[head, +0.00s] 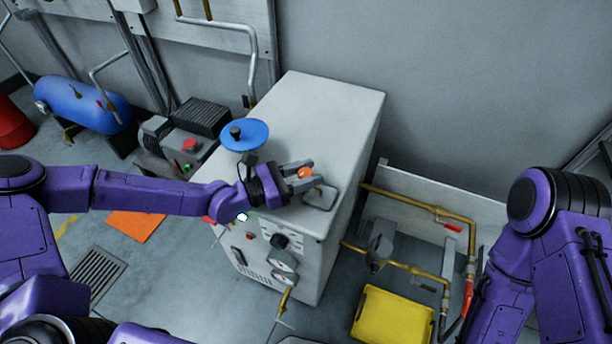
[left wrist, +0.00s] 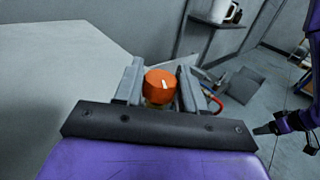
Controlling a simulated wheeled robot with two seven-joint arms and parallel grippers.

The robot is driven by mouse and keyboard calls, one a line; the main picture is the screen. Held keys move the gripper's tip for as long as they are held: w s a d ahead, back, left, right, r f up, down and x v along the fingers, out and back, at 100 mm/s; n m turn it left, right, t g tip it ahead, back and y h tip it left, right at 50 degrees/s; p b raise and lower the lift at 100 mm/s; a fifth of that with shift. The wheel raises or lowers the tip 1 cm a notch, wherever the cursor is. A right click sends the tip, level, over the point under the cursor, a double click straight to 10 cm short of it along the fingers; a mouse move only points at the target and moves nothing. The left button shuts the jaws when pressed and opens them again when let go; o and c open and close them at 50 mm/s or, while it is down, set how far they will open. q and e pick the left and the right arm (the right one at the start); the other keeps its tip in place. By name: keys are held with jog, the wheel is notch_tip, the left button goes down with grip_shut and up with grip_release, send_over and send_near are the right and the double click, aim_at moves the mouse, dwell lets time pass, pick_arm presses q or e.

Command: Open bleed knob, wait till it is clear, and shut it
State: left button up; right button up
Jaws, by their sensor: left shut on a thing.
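The bleed knob is a small orange knob (head: 305,173) on top of the grey cabinet (head: 330,105), near its front right edge. My left gripper (head: 302,176) reaches over the cabinet top with its fingers on either side of the knob, shut on it. In the left wrist view the orange knob (left wrist: 161,86) sits between the two grey fingers, with a white mark on its top. The fingers hide its sides. My right arm shows at the right edge of the head view, but its gripper is out of view.
A blue handwheel (head: 245,135) stands at the cabinet's back left. Gauges (head: 285,265) and a black knob (head: 279,241) are on the front. A yellow bin (head: 392,316) and brass pipes (head: 425,207) lie to the right.

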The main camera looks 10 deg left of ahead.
pick_arm(q)
jog(key=o, duration=1)
jog(key=shift+c, duration=0.2)
jog(key=v, duration=0.5)
jog(key=p+v, duration=0.1)
jog(key=v, duration=0.3)
jog(key=shift+s+a+r, duration=0.2)
jog(key=shift+a, duration=0.15)
jog(key=shift+s+a+f, duration=0.2)
jog(key=shift+s+a, duration=0.05)
jog(key=shift+s, duration=0.05)
jog(key=shift+s, duration=0.1)
